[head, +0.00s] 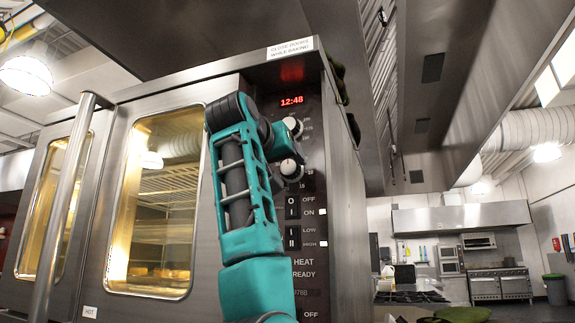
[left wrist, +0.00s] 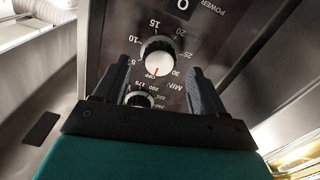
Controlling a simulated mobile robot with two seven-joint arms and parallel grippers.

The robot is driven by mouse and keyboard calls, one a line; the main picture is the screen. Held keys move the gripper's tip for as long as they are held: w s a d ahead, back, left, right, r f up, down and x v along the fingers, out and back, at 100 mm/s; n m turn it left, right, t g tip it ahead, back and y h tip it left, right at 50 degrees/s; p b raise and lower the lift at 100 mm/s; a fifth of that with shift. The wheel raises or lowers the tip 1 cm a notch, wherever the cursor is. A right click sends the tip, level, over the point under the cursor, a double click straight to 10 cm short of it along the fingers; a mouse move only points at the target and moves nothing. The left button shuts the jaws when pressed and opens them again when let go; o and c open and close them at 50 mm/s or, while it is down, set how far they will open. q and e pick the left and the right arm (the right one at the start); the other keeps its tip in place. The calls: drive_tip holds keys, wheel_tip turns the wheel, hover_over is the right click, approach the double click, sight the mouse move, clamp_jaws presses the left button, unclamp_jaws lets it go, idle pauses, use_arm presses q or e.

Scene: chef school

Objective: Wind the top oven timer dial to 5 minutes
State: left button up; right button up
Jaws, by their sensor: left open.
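The timer dial (head: 291,168) is the lower of two pale knobs on the oven's dark control panel. My right gripper is not in view.
The temperature dial (head: 293,127) sits just above the timer dial, below the red 12:48 display (head: 292,101). Power switches (head: 292,208) are below. A long oven door handle (head: 62,210) sticks out at the left. Open room lies right of the oven.

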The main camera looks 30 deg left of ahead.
sight(288, 168)
use_arm(q)
drive_tip(key=shift+x, duration=1.9)
drive_tip(key=shift+c, duration=0.4)
drive_tip(key=c, duration=0.8)
